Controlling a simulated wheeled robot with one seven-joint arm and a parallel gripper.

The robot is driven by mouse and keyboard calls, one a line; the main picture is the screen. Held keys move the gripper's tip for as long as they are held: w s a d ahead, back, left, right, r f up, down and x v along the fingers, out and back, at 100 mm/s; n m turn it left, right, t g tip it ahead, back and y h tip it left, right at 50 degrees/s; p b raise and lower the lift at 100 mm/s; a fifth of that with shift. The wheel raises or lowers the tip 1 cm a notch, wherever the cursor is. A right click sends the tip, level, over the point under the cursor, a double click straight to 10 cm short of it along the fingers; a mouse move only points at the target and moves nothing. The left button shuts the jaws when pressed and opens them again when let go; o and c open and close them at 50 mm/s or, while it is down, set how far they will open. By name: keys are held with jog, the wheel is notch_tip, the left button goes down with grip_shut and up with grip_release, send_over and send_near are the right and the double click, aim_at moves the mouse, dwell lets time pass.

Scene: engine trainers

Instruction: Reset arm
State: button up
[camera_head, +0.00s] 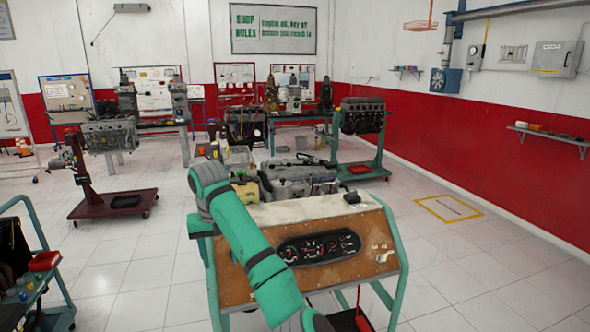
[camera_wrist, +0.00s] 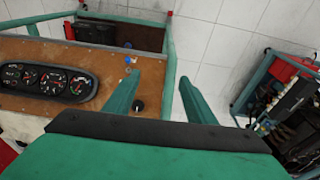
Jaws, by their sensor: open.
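My gripper (camera_wrist: 160,88) shows in the wrist view with its two green fingers apart and nothing between them. The left finger overlaps the right end of a brown panel (camera_wrist: 60,118) with round gauges. The right finger is over the pale tiled floor. In the head view my green arm reaches across the left part of the engine trainer's panel (camera_head: 345,280). The gripper end is hidden there behind the arm.
The trainer's gauge cluster (camera_head: 318,248) faces me, with an engine (camera_head: 300,178) behind its top. A green-framed cart (camera_wrist: 285,105) stands right in the wrist view. Another engine stand (camera_head: 362,125) is at the back right. Open tiled floor lies to the right.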

jog(key=s+a+f+t+y, duration=0.15)
jog(key=a+f, duration=0.25)
jog(key=f, duration=0.5)
jog(key=s+a+f+y, duration=0.2)
jog(key=a+f, duration=0.1)
jog(key=f, duration=0.5)
jog(key=s+a+f+y, duration=0.2)
jog(key=a+f, duration=0.2)
jog(key=f, duration=0.5)
jog(key=s+d+f+m+t+y, duration=0.25)
jog(key=s+f+t, duration=0.25)
jog(key=s+f, duration=0.65)
jog(key=s+d+f+m+t+h, duration=0.1)
jog(key=s+d+m+t+h, duration=0.15)
jog(key=s+d, duration=0.7)
jog(key=s+d+f+m+t+h, duration=0.1)
jog(key=s+d+t+h, duration=0.15)
jog(key=s+d, duration=0.7)
jog(key=s+d+r+n+t+h, duration=0.1)
jog(key=s+d+r, duration=0.4)
jog(key=s, duration=0.5)
jog(key=s+d+r+n+t+h, duration=0.1)
jog(key=s+d+r+h, duration=0.1)
jog(key=s+d+r, duration=0.3)
jog(key=s+r, duration=0.4)
jog(key=s, duration=0.1)
jog(key=shift+r+n, duration=0.3)
jog(key=shift+r, duration=0.05)
